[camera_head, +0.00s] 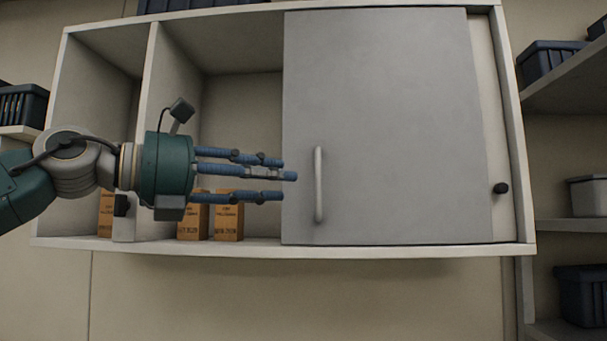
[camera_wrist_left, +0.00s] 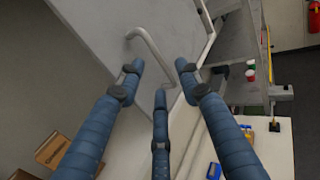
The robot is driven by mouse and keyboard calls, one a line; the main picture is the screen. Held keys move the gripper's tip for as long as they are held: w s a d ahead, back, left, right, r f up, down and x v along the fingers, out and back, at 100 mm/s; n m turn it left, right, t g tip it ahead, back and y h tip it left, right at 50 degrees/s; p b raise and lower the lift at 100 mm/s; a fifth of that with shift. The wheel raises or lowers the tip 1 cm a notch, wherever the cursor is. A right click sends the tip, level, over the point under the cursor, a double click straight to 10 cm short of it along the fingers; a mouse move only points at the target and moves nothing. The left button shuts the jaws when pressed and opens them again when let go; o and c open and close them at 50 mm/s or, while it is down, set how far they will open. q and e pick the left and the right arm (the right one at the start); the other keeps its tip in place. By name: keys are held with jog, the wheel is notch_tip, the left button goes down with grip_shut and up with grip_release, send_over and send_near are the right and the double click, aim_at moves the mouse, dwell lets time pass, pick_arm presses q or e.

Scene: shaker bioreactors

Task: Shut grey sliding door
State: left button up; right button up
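The grey sliding door (camera_head: 400,110) covers the right part of a white wall cabinet, and the left part stands open. Its light bar handle (camera_head: 319,185) is upright near the door's left edge. My left gripper (camera_head: 285,180) comes in from the left, its blue fingers spread and empty, with the tips just left of the handle. In the left wrist view the fingers (camera_wrist_left: 160,85) are apart, with the handle (camera_wrist_left: 150,45) just beyond the tips and the grey door (camera_wrist_left: 100,50) behind. I cannot tell whether a finger touches the door. My right gripper is not in view.
Several orange-brown boxes (camera_head: 229,215) stand on the cabinet's floor in the open part. A black knob (camera_head: 501,188) sits on the right side of the cabinet. Shelves with dark bins (camera_head: 548,60) stand at the right. A dark bin (camera_head: 24,104) is at the left.

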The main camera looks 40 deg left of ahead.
aim_at(316, 183)
pick_arm(q)
jog(key=x, duration=0.1)
jog(key=p+x, duration=0.1)
jog(key=x, duration=0.3)
jog(key=shift+w+a+f, duration=0.1)
jog(key=shift+w+a, duration=0.1)
jog(key=shift+w, duration=0.15)
jog(key=shift+w+d+p, duration=0.3)
jog(key=shift+w+p, duration=0.15)
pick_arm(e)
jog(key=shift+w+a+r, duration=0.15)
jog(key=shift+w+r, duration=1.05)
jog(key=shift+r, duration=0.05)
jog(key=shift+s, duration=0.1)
pick_arm(q)
jog(key=shift+c, duration=0.8)
grip_shut()
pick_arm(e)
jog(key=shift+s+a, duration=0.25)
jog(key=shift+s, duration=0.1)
